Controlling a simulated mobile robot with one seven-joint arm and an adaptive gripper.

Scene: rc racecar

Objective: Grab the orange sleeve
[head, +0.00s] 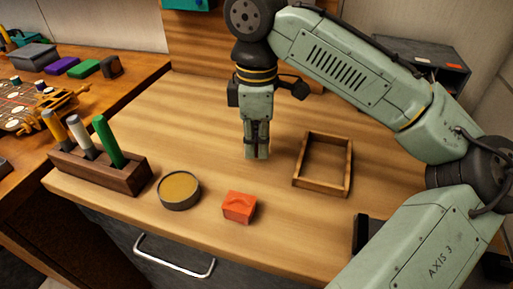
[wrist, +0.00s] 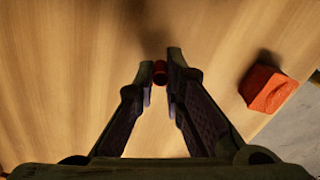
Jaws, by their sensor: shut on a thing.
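My gripper (head: 257,152) points down above the wooden tabletop, left of the wooden frame. In the wrist view its fingertips (wrist: 160,72) are closed on the orange sleeve (wrist: 160,67), a small, round, red-orange piece seen end-on. The fingers hide the sleeve in the head view. The shadow near the fingers suggests that the grip is somewhat above the table, but the exact height is hard to tell.
An orange block (head: 239,207) sits near the front edge, with a round tin (head: 179,189) to its left. A wooden holder (head: 100,172) with three pens stands further left. An empty wooden frame (head: 349,178) lies right of my gripper. A cluttered bench (head: 120,65) is at left.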

